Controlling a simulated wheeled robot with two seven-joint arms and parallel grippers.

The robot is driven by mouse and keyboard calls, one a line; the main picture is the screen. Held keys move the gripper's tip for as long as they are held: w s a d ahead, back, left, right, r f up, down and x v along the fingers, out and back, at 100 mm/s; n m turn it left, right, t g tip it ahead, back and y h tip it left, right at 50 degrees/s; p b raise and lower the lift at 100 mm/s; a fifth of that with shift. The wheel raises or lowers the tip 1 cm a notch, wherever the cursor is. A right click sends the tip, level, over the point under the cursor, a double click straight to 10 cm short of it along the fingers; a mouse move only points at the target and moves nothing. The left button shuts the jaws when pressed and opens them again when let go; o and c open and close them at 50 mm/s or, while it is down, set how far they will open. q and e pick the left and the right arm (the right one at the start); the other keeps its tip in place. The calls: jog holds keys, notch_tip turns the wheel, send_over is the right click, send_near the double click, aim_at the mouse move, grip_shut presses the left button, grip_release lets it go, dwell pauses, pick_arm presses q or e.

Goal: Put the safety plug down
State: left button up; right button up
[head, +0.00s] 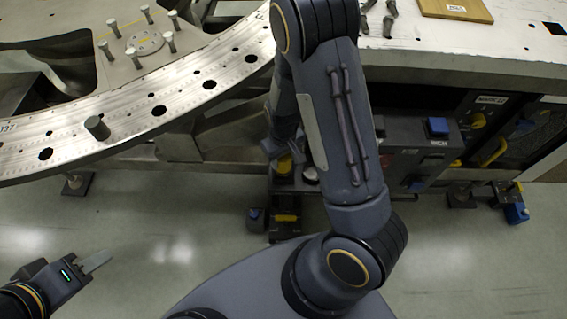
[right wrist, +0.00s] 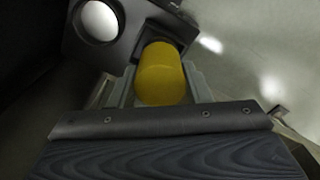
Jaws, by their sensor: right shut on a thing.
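The safety plug (right wrist: 160,75) is a yellow cylinder in the right wrist view. It sits between the two grey fingers of my right gripper (right wrist: 160,92), which is shut on it. The plug's far end meets a dark housing (right wrist: 125,40); I cannot tell whether it is seated in it or only in front of it. In the head view my right arm hides most of that hand. My left gripper (head: 97,262) is at the lower left over bare floor, away from everything; its finger gap is not clear.
A white round part (right wrist: 98,20) is on the dark housing beside the plug. A curved metal ring plate (head: 60,135) with holes and pegs spans the upper left. A white worktop (head: 450,45) is at upper right, with dark equipment (head: 430,150) below. The floor (head: 150,220) is clear at lower left.

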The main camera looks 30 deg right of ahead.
jog(key=shift+w+d+f, duration=0.2)
jog(key=shift+w+f, duration=0.1)
jog(key=shift+f, duration=0.1)
jog(key=shift+w+d+f+b, duration=0.1)
jog(key=shift+f+b, duration=0.15)
jog(key=shift+f, duration=0.7)
jog(key=shift+w+d+f+b, duration=0.1)
jog(key=shift+f+b, duration=0.15)
jog(key=shift+f, duration=0.7)
jog(key=o, duration=0.6)
jog(key=shift+f, duration=0.1)
jog(key=o, duration=0.5)
jog(key=shift+a, duration=0.1)
jog(key=shift+c, duration=0.2)
